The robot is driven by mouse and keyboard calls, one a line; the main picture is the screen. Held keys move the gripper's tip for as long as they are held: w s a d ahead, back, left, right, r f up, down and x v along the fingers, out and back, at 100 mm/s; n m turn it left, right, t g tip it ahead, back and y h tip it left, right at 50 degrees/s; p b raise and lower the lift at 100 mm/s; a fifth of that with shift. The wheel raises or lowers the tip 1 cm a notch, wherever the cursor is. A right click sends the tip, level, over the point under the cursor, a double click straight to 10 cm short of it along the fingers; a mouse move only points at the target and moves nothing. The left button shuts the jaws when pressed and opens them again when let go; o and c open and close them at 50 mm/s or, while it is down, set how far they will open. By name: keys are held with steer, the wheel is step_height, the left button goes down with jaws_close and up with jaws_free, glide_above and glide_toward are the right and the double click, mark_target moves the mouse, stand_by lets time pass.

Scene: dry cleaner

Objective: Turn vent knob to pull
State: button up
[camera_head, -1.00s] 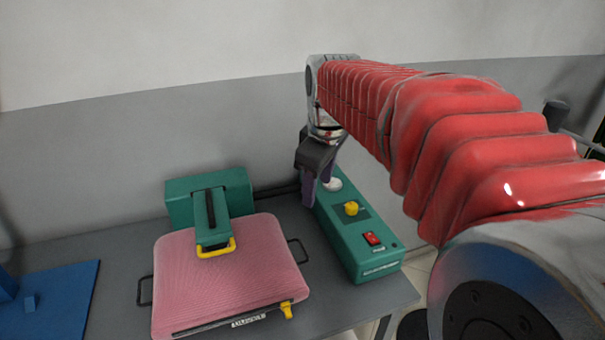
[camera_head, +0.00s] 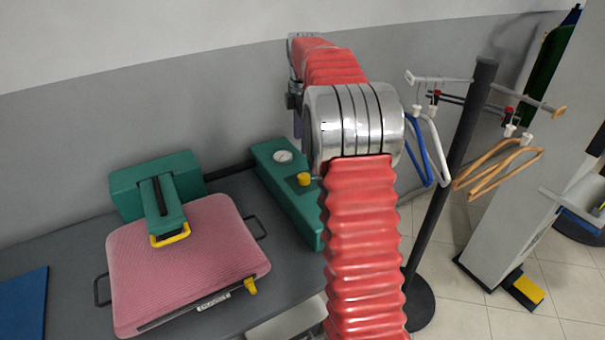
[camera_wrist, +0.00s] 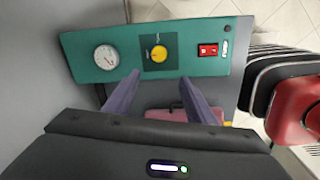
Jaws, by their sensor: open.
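The yellow vent knob (camera_head: 304,179) sits on top of the green control box (camera_head: 273,183), right of a round white gauge (camera_head: 283,156). In the wrist view the knob (camera_wrist: 159,53) is on a darker square plate with small markings too tiny to read. The gauge (camera_wrist: 106,57) is to its left and a red switch (camera_wrist: 208,50) to its right. My gripper (camera_wrist: 157,84) is open and empty, its two purple fingers below the knob in that view and apart from it. In the head view the gripper is mostly hidden behind my arm.
A pink-padded press (camera_head: 185,260) with a green head (camera_head: 160,195) and yellow handle stands left of the box on the grey table (camera_head: 60,255). A blue mat (camera_head: 22,300) lies far left. A rack with hangers (camera_head: 478,85) stands right. A wall is behind.

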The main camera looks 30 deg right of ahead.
mark_target(303, 176)
steer(key=shift+w+d+f, duration=0.2)
steer(key=shift+d+f, duration=0.2)
steer(key=shift+d, duration=0.1)
steer(key=f, duration=1.3)
steer(key=shift+w+d+f, duration=0.1)
steer(key=shift+w+f, duration=0.3)
steer(key=shift+c, duration=0.4)
steer(key=c, duration=1)
steer(key=shift+o, duration=0.2)
